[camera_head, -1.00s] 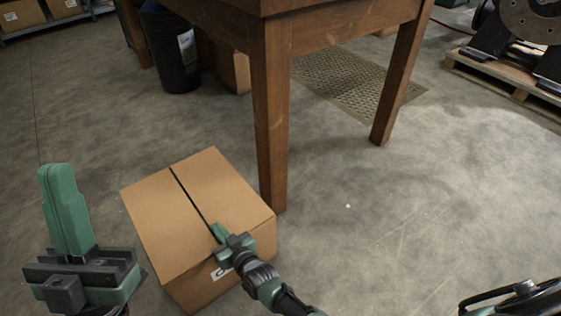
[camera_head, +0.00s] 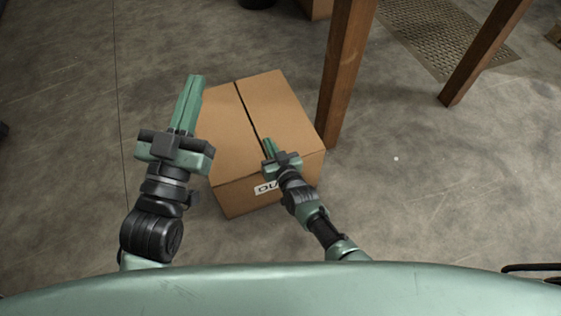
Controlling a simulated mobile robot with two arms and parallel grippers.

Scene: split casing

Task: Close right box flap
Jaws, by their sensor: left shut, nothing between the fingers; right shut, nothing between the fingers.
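A brown cardboard box (camera_head: 236,195) stands on the floor. Its right flap (camera_head: 280,106) lies flat across the right half of the top. Its left flap (camera_head: 222,120) lies flat on the left half, with a narrow dark gap between the two. My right gripper (camera_head: 268,147) is shut and empty, over the front edge of the top near the gap; I cannot tell whether it touches the right flap. My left gripper (camera_head: 194,85) is shut and empty, raised at the box's left side, and hides part of the left edge.
A wooden table leg (camera_head: 342,80) stands close to the box's right side, and another leg (camera_head: 485,52) is further right. A perforated floor plate (camera_head: 440,35) lies between them. The concrete floor is clear on the left and front right.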

